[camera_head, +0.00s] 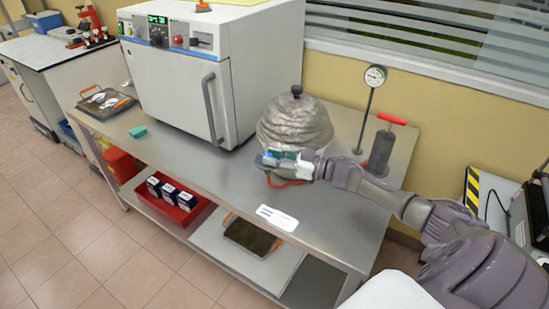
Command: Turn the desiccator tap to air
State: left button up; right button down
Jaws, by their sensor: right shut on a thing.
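The desiccator (294,122) is a rounded, grey, wrinkled-looking vessel with a dark knob on top. It stands on the steel bench to the right of the white oven. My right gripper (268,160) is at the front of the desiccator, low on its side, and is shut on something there. A bit of blue-green shows at the gripper. The tap itself is hidden or too small to make out, so its position cannot be told. A red tube (287,183) lies below the gripper on the bench. My left gripper is not in view.
The white oven (172,98) stands left of the desiccator. A gauge on a stand (375,76) and a dark cylinder with a red handle (381,150) stand to the right. A white label card (277,218) lies near the bench's front edge. A tray (105,103) is at far left.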

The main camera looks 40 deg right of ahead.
jog(key=c, duration=0.9)
grip_release()
jog(key=shift+o, duration=0.3)
jog(key=shift+r, duration=0.1)
jog(key=shift+d, duration=0.1)
jog(key=shift+s+d, duration=0.1)
jog(key=shift+s, duration=0.1)
jog(key=v, duration=0.7)
jog(key=shift+s, duration=0.3)
jog(key=shift+a, duration=0.2)
